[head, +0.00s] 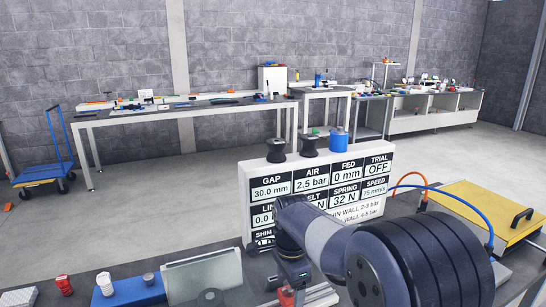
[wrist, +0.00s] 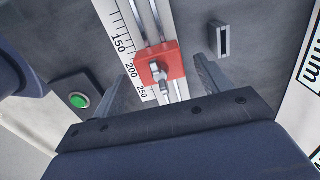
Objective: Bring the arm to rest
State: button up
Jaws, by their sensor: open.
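My arm reaches across the lower right of the head view, over the dark bench. In the wrist view my gripper (wrist: 166,88) shows from above with its two fingers apart and nothing clamped between them. Below and between the fingers is a red slider block (wrist: 176,63) with a metal knob, on a rail beside a printed scale (wrist: 128,40) reading 150, 200, 250. Whether the fingers are clear of the block in height is hard to tell. In the head view my arm hides most of the gripper and part of the red block (head: 287,296).
A white display panel (head: 376,160) stands behind my arm, with black knobs (head: 276,150) and a blue one (head: 338,141) on top. A green button (wrist: 79,100) is at left in the wrist view. A yellow plate (head: 480,215) lies right. Open floor separates the benches.

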notch_tip(320, 180, down, 3)
jog(key=shift+f, duration=0.1)
jog(key=shift+w+d+r+b, duration=0.25)
jog(key=shift+d+r+b, duration=0.1)
jog(key=shift+d, duration=0.2)
jog(key=shift+r, duration=0.35)
jog(key=shift+f, duration=0.1)
